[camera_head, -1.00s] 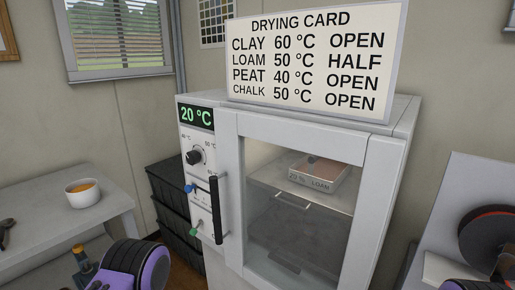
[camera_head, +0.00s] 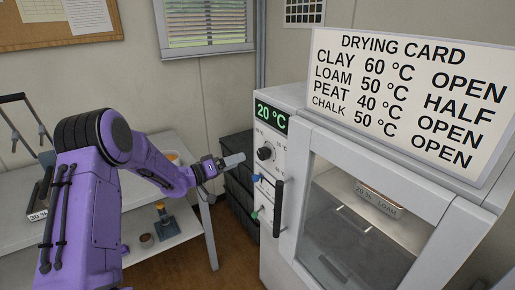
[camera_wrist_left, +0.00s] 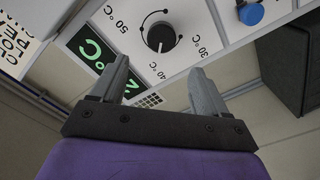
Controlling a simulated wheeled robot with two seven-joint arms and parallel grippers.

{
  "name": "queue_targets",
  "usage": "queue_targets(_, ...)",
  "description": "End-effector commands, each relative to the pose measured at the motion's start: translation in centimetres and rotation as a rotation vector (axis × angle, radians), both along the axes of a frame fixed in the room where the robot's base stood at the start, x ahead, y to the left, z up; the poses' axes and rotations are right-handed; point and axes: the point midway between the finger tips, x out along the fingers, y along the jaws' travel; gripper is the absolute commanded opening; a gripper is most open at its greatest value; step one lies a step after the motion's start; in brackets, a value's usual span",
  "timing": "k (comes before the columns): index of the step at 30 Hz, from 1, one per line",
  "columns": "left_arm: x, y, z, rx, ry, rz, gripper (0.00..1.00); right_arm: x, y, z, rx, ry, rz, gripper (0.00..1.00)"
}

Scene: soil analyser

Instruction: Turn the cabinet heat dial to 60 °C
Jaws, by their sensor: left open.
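The heat dial (camera_head: 264,153) is a black round knob on the cabinet's (camera_head: 350,175) white front panel, under a green display (camera_head: 271,117) reading 20 °C. My left gripper (camera_head: 232,160) is in front of the panel, left of the dial and apart from it. In the left wrist view the dial (camera_wrist_left: 161,37) lies beyond the two grey fingertips (camera_wrist_left: 158,67), roughly centred between them. The fingers are open and empty. My right gripper is out of view.
Below the dial are a blue knob (camera_head: 256,178), a green knob (camera_head: 255,214) and the black door handle (camera_head: 278,208). The drying card (camera_head: 410,105) stands on the cabinet, listing clay at 60 °C, open.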

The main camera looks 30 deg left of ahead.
Motion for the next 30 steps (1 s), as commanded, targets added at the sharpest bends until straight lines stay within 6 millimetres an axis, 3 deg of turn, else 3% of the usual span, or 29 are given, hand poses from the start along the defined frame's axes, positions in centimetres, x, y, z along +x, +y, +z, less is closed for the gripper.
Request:
queue_targets(6, 4.5, -2.0, 0.0, 0.003, 0.004, -0.003, 0.75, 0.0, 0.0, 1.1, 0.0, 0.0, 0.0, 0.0)
queue_targets(12, 7.8, -3.4, -0.1, 0.003, 0.002, -0.002, 0.75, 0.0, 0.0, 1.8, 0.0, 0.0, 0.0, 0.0)
queue_targets(23, 8.7, -3.8, -0.2, 0.001, 0.002, -0.001, 0.75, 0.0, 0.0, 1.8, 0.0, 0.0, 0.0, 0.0)
queue_targets(28, 8.7, -3.8, -0.2, 0.001, 0.003, 0.0, 0.23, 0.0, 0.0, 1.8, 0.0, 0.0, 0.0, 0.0)
queue_targets(30, 8.7, -3.8, -0.2, 0.001, 0.003, 0.0, 0.19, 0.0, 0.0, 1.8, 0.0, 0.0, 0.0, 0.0)
